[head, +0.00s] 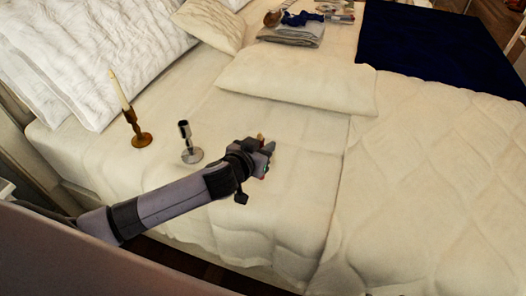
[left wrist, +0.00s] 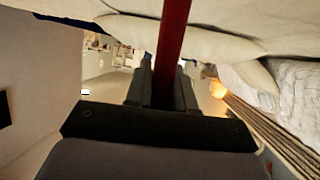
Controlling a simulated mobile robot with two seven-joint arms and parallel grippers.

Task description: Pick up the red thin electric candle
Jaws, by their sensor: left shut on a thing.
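The red thin electric candle (left wrist: 174,35) shows in the left wrist view as a straight red stick. It runs from the top edge down between my gripper's fingers. My left gripper (head: 267,147) is shut on it, and the fingers also show in the left wrist view (left wrist: 163,72). In the head view the gripper is over the near part of the bed, right of a silver candle holder. The red candle cannot be clearly made out there. My right gripper is in neither view.
The silver candle holder (head: 191,154) stands empty on the bed (head: 430,170). Left of it, a brass holder (head: 141,139) carries a cream candle (head: 119,90). A pillow (head: 300,82) lies behind. Folded cloths (head: 293,36) and a dark blue cloth (head: 430,45) lie further back.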

